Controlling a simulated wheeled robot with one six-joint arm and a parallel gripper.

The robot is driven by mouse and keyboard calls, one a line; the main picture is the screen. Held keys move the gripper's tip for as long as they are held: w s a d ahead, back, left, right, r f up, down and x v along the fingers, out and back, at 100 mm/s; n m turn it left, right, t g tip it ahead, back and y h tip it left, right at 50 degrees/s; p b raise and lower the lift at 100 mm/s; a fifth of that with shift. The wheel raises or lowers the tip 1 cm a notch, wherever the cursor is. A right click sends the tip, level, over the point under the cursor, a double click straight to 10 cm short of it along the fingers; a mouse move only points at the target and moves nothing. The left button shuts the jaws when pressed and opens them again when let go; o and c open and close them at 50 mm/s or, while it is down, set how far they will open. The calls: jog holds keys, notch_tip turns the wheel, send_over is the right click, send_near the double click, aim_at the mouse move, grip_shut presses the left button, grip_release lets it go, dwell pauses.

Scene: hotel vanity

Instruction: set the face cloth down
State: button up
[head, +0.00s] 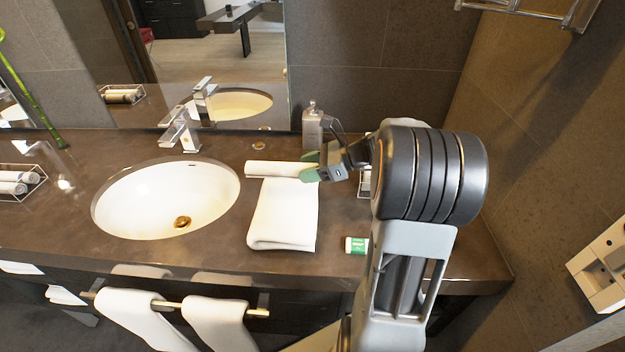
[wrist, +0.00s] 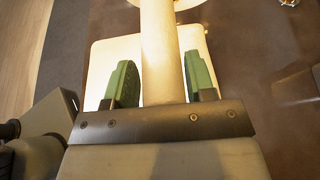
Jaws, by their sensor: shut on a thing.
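The face cloth is a white roll (head: 272,169) that lies across the far end of a folded white towel (head: 283,218) in the head view. My gripper (head: 310,166) has green fingers and is shut on the roll's right end. In the wrist view the roll (wrist: 162,45) runs away from my gripper (wrist: 161,82), between the two green fingers. The folded towel (wrist: 104,60) shows beneath it on the counter. I cannot tell whether the roll touches the towel.
The sink (head: 165,200) is left of the towel, with a chrome faucet (head: 182,132) behind it. A soap dispenser (head: 312,125) stands near the mirror. A small green and white box (head: 356,245) lies to the right on the dark counter (head: 215,250). Towels (head: 222,322) hang on the front rail.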

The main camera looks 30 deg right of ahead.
aim_at(313, 188)
jog(key=shift+w+d+f, duration=0.2)
jog(key=shift+d+f, duration=0.4)
jog(key=shift+f, duration=0.15)
jog(key=shift+d+f, duration=0.1)
jog(key=shift+f, duration=1.55)
jog(key=shift+f, duration=0.2)
jog(key=o, duration=0.9)
